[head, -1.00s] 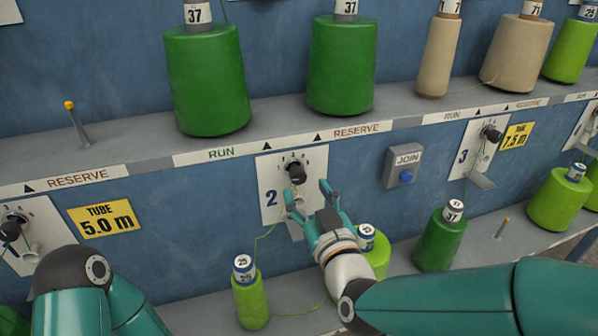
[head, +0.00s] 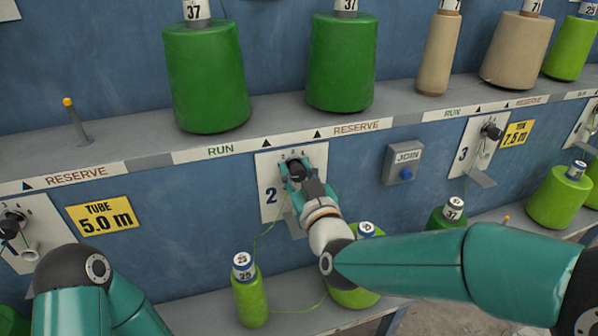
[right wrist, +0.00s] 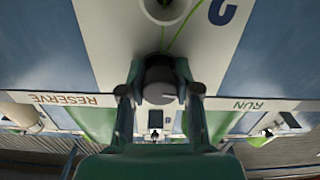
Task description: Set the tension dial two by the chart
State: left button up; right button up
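Tension dial two (head: 297,168) is a black knob on the white panel (head: 268,176) marked with a blue 2, with small numbers above it. My right gripper (head: 295,172) is at this knob, one finger on each side. In the right wrist view the dark round knob (right wrist: 160,80) sits between the finger pads (right wrist: 160,88), which appear to touch its sides. The knob's pointer setting is mostly hidden in the head view. A pale thread guide (right wrist: 168,8) lies beyond it. No chart is clearly in view. My left gripper is out of view; only its arm shows.
Green cones (head: 206,78) stand on the shelf above, over RUN and RESERVE labels. Lime cones (head: 250,298) stand below, with a thread rising to panel two. A JOIN box (head: 403,164) is to the right. A yellow TUBE 5.0 m card (head: 103,217) is to the left.

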jog(key=shift+c, duration=1.2)
jog(key=shift+d, duration=0.2)
grip_shut()
jog(key=shift+a, duration=0.15)
jog(key=m+b, duration=0.3)
jog(key=shift+f+b, duration=0.2)
jog(key=shift+b, duration=0.15)
jog(key=shift+m+b, duration=1.05)
jog(key=shift+m, duration=0.15)
jog(key=shift+r+m+b, duration=0.2)
jog(key=shift+m+b, duration=0.65)
jog(key=shift+m, duration=0.35)
jog(key=o, duration=1)
grip_release()
